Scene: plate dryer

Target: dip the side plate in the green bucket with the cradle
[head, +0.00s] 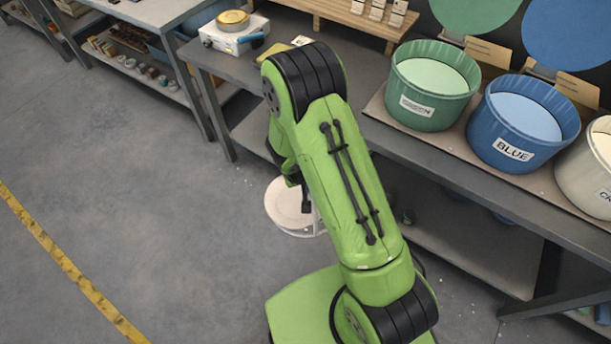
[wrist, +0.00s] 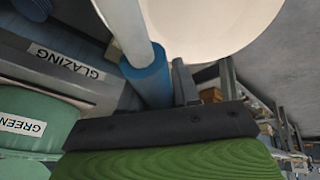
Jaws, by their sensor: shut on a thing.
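The side plate (head: 284,203) is a pale disc hanging over the floor beside the bench, left of my arm; it fills the top of the wrist view (wrist: 215,25). It rests with the cradle (head: 305,233), whose white rod (wrist: 125,25) and blue grip (wrist: 150,78) show in the wrist view. My gripper (wrist: 168,88) is shut on the cradle at the blue grip; in the head view my arm mostly hides it. The green bucket (head: 408,106), holding pale green glaze, stands on the bench at upper right, apart from the plate. It also shows in the wrist view (wrist: 40,105).
The blue bucket (head: 502,150) and a cream bucket (head: 588,178) stand right of the green one on the bench (head: 450,165). A small white device (head: 232,38) sits at the bench's left end. The floor (head: 130,180) at left is clear, with a yellow line (head: 65,262).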

